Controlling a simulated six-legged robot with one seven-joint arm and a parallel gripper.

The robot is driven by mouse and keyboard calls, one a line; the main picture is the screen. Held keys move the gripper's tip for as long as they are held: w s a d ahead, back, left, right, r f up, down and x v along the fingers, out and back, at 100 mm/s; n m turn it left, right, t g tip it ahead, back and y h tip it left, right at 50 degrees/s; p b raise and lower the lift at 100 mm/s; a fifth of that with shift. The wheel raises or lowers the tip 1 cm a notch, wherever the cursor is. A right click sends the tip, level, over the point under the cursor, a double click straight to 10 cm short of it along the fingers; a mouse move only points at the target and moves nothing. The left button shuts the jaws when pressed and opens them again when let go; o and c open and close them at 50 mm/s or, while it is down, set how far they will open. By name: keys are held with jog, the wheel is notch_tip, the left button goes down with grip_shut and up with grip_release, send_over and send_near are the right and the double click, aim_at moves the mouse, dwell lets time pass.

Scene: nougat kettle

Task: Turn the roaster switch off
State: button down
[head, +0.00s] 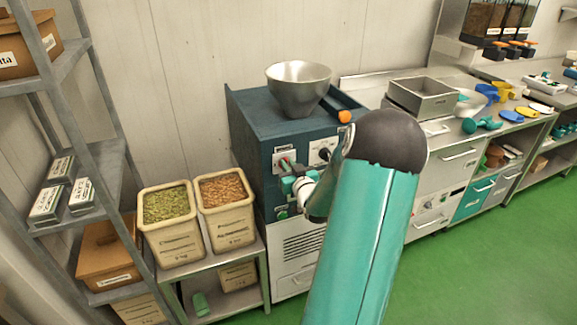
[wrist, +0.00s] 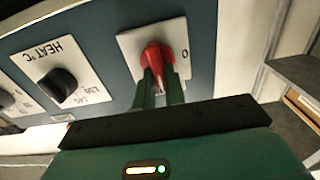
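The roaster (head: 265,130) is a dark blue cabinet with a steel bowl on top. Its red switch (wrist: 153,54) is on a white plate with a "0" mark; the plate shows upside down in the wrist view. My gripper (wrist: 158,84) is at this switch, its two green fingers on either side of the red handle, with the handle filling the gap between them. In the head view my gripper (head: 288,176) is at the roaster's front panel, partly hidden by my arm. The fingers cover part of the handle and the plate's lower part.
A black heat knob (wrist: 60,85) is beside the switch plate. A green button (head: 282,214) is lower on the front. Bins of green nuts (head: 168,205) and brown nuts (head: 223,187) stand to the left. A steel counter (head: 465,95) is to the right; green floor is open in front.

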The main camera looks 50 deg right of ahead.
jog(key=shift+a+n, duration=0.1)
jog(key=shift+n, duration=0.3)
jog(key=n, duration=0.5)
jog(key=f+n, duration=0.1)
jog(key=n, duration=0.5)
jog(key=a+n, duration=0.1)
jog(key=n, duration=0.5)
jog(key=shift+w+f, duration=0.15)
jog(key=shift+w, duration=0.15)
dwell(0.4)
jog(key=c, duration=1.5)
grip_release()
jog(key=shift+o, duration=0.2)
jog(key=shift+s, duration=0.1)
jog(key=v, duration=1.3)
jog(key=shift+s+a, duration=0.2)
jog(key=shift+s, duration=0.05)
